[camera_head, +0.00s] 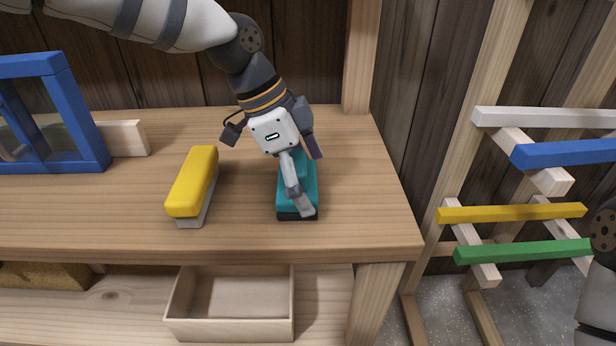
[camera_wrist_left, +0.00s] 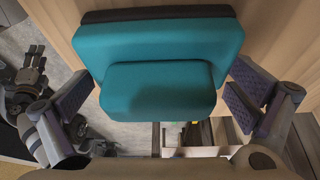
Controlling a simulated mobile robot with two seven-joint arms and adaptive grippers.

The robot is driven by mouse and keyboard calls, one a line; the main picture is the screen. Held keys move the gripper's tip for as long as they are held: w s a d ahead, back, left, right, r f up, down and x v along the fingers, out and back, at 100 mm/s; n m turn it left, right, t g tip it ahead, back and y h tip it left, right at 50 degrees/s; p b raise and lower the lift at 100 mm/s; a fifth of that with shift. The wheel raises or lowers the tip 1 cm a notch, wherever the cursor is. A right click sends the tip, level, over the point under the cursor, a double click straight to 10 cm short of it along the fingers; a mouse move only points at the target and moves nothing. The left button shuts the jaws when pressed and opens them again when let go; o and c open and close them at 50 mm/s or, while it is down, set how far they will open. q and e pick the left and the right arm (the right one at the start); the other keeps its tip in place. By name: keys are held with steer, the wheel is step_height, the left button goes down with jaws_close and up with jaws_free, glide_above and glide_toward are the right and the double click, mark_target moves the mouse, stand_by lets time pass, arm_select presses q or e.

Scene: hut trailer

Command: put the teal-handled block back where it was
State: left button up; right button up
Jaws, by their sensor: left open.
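The teal-handled block (camera_head: 311,183) stands on the wooden bench top, right of the yellow-handled block (camera_head: 194,181). It has a teal grip and a dark lower edge. My left gripper (camera_head: 298,178) is open at the teal-handled block and hides part of it in the head view. In the left wrist view the teal block (camera_wrist_left: 160,50) fills the upper middle. Its raised teal part lies between the two spread fingers of my left gripper (camera_wrist_left: 163,98), with gaps visible on both sides.
A blue-framed window piece (camera_head: 84,120) stands at the left of the bench. An open wooden box (camera_head: 230,328) sits on the shelf below. A wooden rack with white, blue, yellow (camera_head: 512,213) and green bars stands at the right. The bench's right end is clear.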

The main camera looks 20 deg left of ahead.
arm_select(q)
steer(key=w+v, duration=0.1)
steer(key=v, duration=1.1)
steer(key=shift+s, duration=0.45)
steer(key=shift+r, duration=0.1)
